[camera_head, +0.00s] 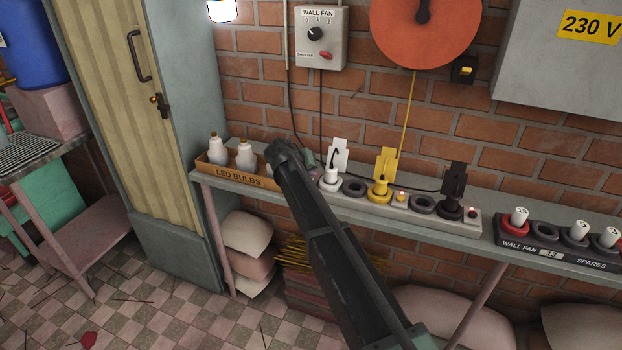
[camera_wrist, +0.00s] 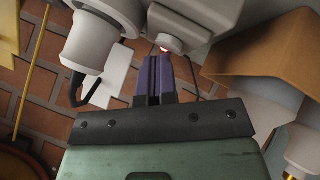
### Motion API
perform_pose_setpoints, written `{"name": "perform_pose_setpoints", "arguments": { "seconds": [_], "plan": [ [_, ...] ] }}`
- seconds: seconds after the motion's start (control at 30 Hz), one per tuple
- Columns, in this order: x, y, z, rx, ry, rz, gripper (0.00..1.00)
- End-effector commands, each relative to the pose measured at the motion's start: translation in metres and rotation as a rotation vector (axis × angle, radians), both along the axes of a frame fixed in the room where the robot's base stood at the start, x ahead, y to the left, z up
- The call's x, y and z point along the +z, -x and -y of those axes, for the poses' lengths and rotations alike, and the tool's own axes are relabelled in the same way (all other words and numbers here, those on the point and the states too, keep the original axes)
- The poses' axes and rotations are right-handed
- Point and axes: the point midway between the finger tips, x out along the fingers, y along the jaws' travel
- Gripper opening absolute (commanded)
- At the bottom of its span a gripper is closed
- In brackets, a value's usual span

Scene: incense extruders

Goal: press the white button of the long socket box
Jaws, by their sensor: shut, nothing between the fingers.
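The long socket box (camera_head: 412,213) lies on the shelf in the head view, with a white plug (camera_head: 331,177), a yellow plug (camera_head: 380,188) and a black plug (camera_head: 449,207) in it. Its white button is hidden behind my arm there. In the wrist view the round white button (camera_wrist: 168,43) shows a red glow at its edge, beside the large white plug (camera_wrist: 95,42). My gripper (camera_wrist: 157,60) is shut and empty, with its purple fingertips just below the button in the picture. I cannot tell whether they touch it.
The LED bulbs box (camera_head: 232,174) stands close to the left of my gripper; its cardboard wall (camera_wrist: 255,62) also shows in the wrist view. A dark wall fan spares tray (camera_head: 550,250) is at the right. The brick wall (camera_head: 350,110) rises behind the shelf.

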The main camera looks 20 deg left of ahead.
Motion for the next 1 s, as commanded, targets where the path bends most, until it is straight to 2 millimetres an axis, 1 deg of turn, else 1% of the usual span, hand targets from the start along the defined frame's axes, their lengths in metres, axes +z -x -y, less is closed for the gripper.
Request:
{"name": "perform_pose_setpoints", "arguments": {
  "seconds": [0.27,0.5,0.77,0.87,1.0],
  "plan": [
    [-0.001,0.000,0.000,0.000,0.000,0.000,0.00],
    [0.010,0.000,0.000,0.000,0.000,0.000,0.00],
    [0.010,0.000,0.000,0.000,0.000,0.000,0.00],
    [0.019,0.000,0.000,0.000,0.000,0.000,0.00],
    [0.040,0.000,0.000,0.000,0.000,0.000,0.00]
  ]
}}
